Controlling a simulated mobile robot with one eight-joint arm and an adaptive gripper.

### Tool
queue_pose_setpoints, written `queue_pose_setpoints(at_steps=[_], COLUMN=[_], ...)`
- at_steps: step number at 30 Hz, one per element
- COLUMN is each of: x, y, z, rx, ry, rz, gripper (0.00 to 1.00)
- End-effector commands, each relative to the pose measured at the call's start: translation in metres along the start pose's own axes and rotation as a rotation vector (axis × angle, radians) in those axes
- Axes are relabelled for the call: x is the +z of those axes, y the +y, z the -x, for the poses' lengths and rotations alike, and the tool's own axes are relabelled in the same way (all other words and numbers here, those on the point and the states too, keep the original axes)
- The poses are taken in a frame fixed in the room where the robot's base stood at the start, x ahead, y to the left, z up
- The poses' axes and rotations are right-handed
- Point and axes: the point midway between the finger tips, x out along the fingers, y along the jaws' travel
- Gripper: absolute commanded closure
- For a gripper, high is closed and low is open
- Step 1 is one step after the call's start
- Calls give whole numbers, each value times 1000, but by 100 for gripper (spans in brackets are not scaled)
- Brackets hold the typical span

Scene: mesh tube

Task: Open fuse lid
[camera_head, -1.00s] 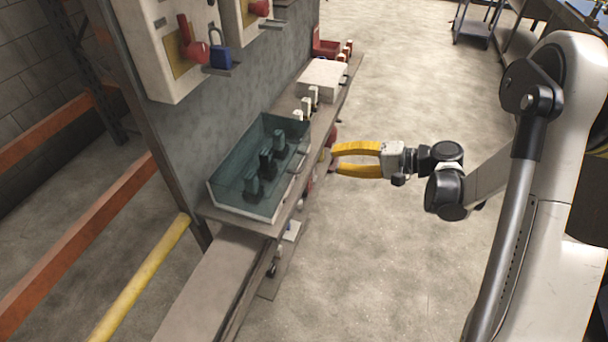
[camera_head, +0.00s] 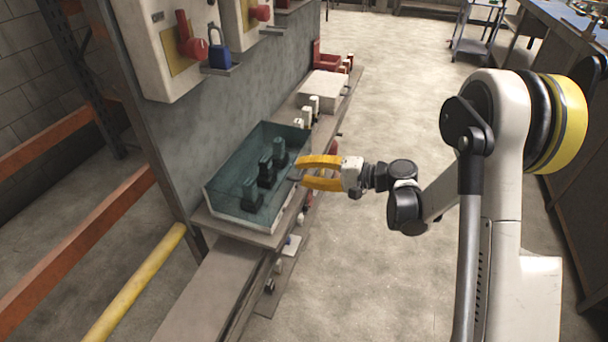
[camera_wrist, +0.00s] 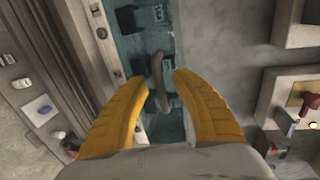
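The fuse box with a teal see-through lid (camera_head: 232,165) sits on the shelf against the grey wall in the head view. Dark fuses (camera_head: 266,172) show through the lid, which looks closed. My gripper (camera_head: 300,171) has its two yellow fingers spread at the box's right side, by the lid handle. In the wrist view my gripper (camera_wrist: 163,78) is open, and the grey-brown lid handle (camera_wrist: 158,70) shows between its fingertips. I cannot tell whether either finger touches it. The teal lid (camera_wrist: 130,50) lies behind the handle.
A white box (camera_head: 325,88) and a red box (camera_head: 326,60) stand farther along the shelf. A red switch (camera_head: 190,40) and a blue padlock (camera_head: 218,52) are on the wall box above. The floor right of the shelf (camera_head: 395,90) is clear.

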Motion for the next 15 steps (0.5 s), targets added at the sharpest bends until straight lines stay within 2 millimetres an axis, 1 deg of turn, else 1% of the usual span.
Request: queue_pose_setpoints(at_steps=[7,8,9,10,15], x=[0,0,0,0,0], y=[0,0,0,0,0], z=[0,0,0,0,0], rx=[0,0,0,0,0], ry=[0,0,0,0,0], rz=[0,0,0,0,0], gripper=[69,78,90,99,100])
